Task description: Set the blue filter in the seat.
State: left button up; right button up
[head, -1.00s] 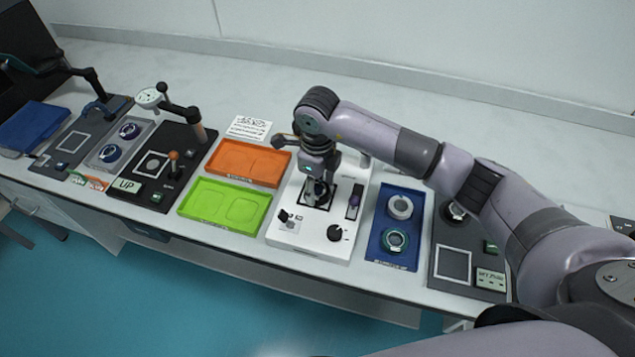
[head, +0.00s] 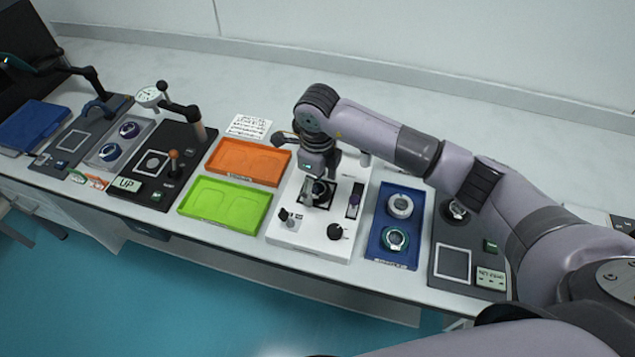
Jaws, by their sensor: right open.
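My right gripper (head: 317,192) is open and points down over the square seat area of the white device (head: 310,236). Its fingers and wrist hide most of the seat, so I cannot tell what lies in it or whether the fingers touch anything. A ring with a blue rim (head: 109,152) and a darker blue-purple ring (head: 129,130) sit in the grey tray (head: 121,142) at the left. I cannot tell which ring, if any, is the blue filter. My left gripper is not in view.
A blue tray (head: 386,250) right of the device holds a white ring (head: 400,206) and a teal ring (head: 396,239). Empty orange (head: 248,162) and green (head: 222,205) trays lie left of it. Black panels with levers flank these.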

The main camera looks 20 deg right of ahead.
aim_at(317, 189)
notch_tip(317, 189, up, 12)
jog(key=b, duration=0.2)
jog(key=shift+a+f, duration=0.1)
dwell(0.5)
